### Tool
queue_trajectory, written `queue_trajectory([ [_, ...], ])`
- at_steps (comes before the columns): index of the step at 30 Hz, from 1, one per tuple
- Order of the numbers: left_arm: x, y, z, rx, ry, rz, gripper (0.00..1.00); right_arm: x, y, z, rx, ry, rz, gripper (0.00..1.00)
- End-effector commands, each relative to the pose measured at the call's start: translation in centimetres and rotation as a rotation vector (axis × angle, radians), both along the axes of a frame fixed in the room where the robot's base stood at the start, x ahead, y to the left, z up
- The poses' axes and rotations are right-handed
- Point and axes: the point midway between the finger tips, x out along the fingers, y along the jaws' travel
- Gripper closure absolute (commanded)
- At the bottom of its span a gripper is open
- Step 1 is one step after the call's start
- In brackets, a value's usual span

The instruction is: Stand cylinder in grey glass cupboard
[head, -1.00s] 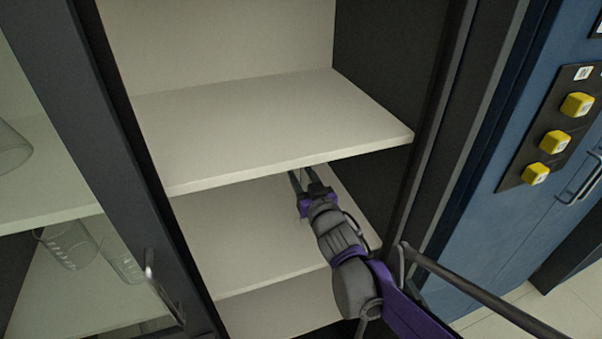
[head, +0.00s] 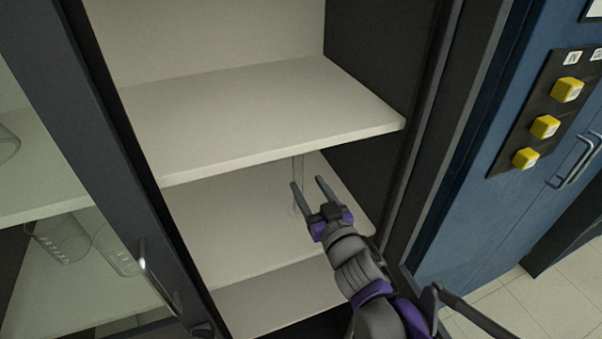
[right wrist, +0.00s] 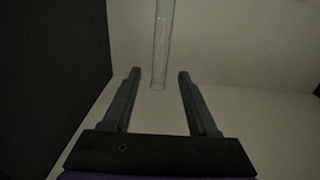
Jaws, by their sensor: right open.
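The glass cylinder (head: 297,172) stands upright on the middle shelf (head: 215,225) of the grey cupboard, its upper part hidden by the shelf above in the head view. It is clear and thin, and it also shows upright in the right wrist view (right wrist: 161,45), beyond the fingertips. My right gripper (head: 307,184) is open and empty in front of the cylinder, apart from it; in the right wrist view its two fingers (right wrist: 160,72) are spread with nothing between them. My left gripper is not in view.
The upper shelf (head: 265,115) overhangs the cylinder. A sliding glass door frame (head: 125,160) with a handle (head: 150,270) is at left, with glass beakers (head: 62,238) behind it. A blue cabinet (head: 475,190) with yellow knobs (head: 544,126) stands at right.

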Motion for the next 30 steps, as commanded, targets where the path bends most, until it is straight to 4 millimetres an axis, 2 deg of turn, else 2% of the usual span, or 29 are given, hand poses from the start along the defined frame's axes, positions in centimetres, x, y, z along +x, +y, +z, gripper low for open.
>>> queue_trajectory([
  [5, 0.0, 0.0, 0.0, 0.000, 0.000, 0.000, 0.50, -1.6, -0.7, 0.0, 0.000, 0.000, 0.000, 0.41],
  [12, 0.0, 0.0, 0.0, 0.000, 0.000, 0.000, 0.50, -1.9, -1.0, -0.1, -0.002, 0.005, -0.006, 0.41],
  [14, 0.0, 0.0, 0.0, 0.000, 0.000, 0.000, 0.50, -2.0, -1.9, -0.5, -0.010, 0.025, -0.036, 0.41],
  [17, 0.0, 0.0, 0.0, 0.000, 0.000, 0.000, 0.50, -3.0, -5.6, -2.4, -0.046, 0.124, -0.151, 0.41],
  [20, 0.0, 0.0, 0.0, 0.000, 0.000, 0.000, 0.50, -6.0, -10.9, -6.4, -0.103, 0.318, -0.304, 0.41],
  [21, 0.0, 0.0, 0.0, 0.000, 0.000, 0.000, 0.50, -7.8, -12.8, -8.3, -0.127, 0.414, -0.354, 0.41],
  [23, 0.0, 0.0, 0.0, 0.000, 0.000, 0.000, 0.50, -11.0, -15.0, -11.2, -0.159, 0.561, -0.404, 0.41],
  [24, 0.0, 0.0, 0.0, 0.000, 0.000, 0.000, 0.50, -13.3, -15.9, -13.0, -0.176, 0.657, -0.422, 0.41],
  [27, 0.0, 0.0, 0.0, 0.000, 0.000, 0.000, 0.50, -18.7, -17.1, -16.6, -0.204, 0.871, -0.423, 0.41],
  [30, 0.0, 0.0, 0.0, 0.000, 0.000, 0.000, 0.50, -23.0, -17.0, -18.9, -0.217, 1.024, -0.390, 0.41],
])
